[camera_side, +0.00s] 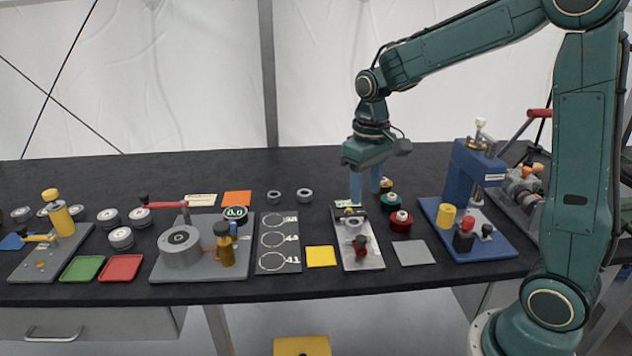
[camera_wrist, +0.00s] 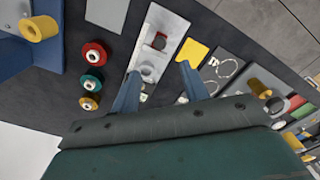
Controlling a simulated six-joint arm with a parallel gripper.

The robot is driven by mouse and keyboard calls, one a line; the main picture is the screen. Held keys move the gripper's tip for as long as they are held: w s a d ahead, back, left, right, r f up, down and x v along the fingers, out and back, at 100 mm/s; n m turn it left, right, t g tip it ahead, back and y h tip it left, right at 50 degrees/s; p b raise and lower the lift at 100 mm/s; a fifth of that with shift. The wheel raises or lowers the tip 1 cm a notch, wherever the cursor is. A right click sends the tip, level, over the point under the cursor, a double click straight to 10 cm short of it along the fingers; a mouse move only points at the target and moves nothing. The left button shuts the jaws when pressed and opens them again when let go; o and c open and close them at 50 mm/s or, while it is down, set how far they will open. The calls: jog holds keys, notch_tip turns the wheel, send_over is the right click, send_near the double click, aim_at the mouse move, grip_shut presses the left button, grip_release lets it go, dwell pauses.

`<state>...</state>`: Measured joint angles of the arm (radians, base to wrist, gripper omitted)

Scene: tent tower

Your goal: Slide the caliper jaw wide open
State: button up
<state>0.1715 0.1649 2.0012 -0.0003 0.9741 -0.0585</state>
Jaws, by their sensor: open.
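The caliper appears to be the light grey plate fixture (camera_side: 368,262), which bears a grey ring and a dark-red knob (camera_side: 361,243). In the wrist view the plate (camera_wrist: 170,22) runs away from my gripper, with the ring (camera_wrist: 148,73) nearer me and the red knob (camera_wrist: 158,41) farther off. I cannot clearly tell the jaw or how far apart it stands. My gripper (camera_side: 366,194) points down over the back end of the plate. Its two blue fingers are apart and empty, and in the wrist view (camera_wrist: 159,74) they appear on either side of the ring end.
Red (camera_side: 401,221) and green (camera_side: 391,201) spools stand close right of the plate. A blue press (camera_side: 465,185) is farther right. A yellow square (camera_side: 321,256) and a panel with outlined circles (camera_side: 279,264) lie left. A grey square (camera_side: 416,252) lies right of the plate.

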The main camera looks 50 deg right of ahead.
jog(key=shift+r, duration=1.05)
jog(key=s+a+r+t, duration=0.2)
jog(key=s+a+r, duration=0.1)
jog(key=s, duration=0.6)
jog(key=s+a+r+n+t, duration=0.1)
jog(key=s+a+r+t, duration=0.1)
jog(key=s, duration=0.7)
jog(key=shift+a+r+t, duration=0.4)
jog(key=shift+a+t, duration=0.2)
jog(key=shift+t, duration=0.2)
